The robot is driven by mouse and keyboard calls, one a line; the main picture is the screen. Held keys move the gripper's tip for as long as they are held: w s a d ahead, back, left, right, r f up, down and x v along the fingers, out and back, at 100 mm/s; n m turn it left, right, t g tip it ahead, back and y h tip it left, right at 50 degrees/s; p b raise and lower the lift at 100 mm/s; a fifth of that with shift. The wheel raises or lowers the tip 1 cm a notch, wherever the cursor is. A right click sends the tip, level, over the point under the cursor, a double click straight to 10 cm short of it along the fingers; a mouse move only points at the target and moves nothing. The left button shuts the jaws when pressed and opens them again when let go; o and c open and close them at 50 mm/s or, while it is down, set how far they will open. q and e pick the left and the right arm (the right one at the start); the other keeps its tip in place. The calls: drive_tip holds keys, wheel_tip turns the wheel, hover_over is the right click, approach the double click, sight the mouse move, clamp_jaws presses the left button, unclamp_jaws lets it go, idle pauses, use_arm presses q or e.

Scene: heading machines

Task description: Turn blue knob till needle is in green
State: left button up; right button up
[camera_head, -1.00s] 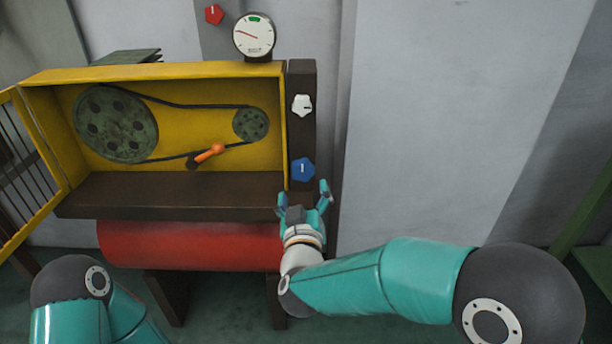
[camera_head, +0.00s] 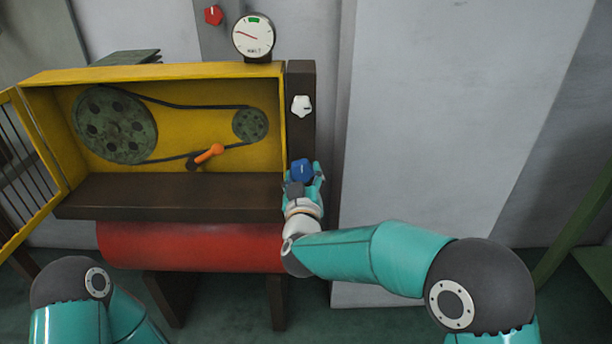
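The blue knob (camera_head: 302,169) is on the dark post at the right of the yellow machine. My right gripper (camera_head: 303,178) is at the knob, its fingers around the knob's lower part and sides. Whether the fingers press on the knob is too small to tell. The round white gauge (camera_head: 254,36) stands on top of the machine. Its red needle points to the upper left, left of the green mark (camera_head: 254,20) at the top of the dial. My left arm shows at the lower left; its gripper is out of view.
A white knob (camera_head: 301,106) sits above the blue one on the dark post (camera_head: 300,135). A red knob (camera_head: 213,15) is on the wall. The open yellow housing (camera_head: 190,70) holds belt pulleys and an orange-handled lever (camera_head: 209,154). A red cylinder (camera_head: 190,246) lies below.

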drive_tip(key=c, duration=0.5)
drive_tip(key=shift+d, duration=0.15)
drive_tip(key=shift+m, duration=0.3)
drive_tip(key=m+b, duration=0.3)
drive_tip(key=shift+a+f+m+b, duration=0.15)
drive_tip(key=shift+a+m+b, duration=0.15)
drive_tip(key=shift+m+b, duration=0.1)
drive_tip(key=m+b, duration=0.3)
drive_tip(key=m, duration=0.2)
drive_tip(key=shift+a+m+b, duration=0.15)
drive_tip(key=shift+m+b, duration=0.15)
drive_tip(key=m+b, duration=0.2)
drive_tip(key=m, duration=0.1)
drive_tip(key=m+b, duration=0.2)
drive_tip(key=m, duration=0.1)
drive_tip(key=shift+a+r, duration=0.1)
drive_tip(key=shift+r, duration=0.1)
drive_tip(key=m+b, duration=0.3)
drive_tip(key=m, duration=0.2)
drive_tip(key=shift+r+m, duration=0.15)
drive_tip(key=shift+m, duration=0.25)
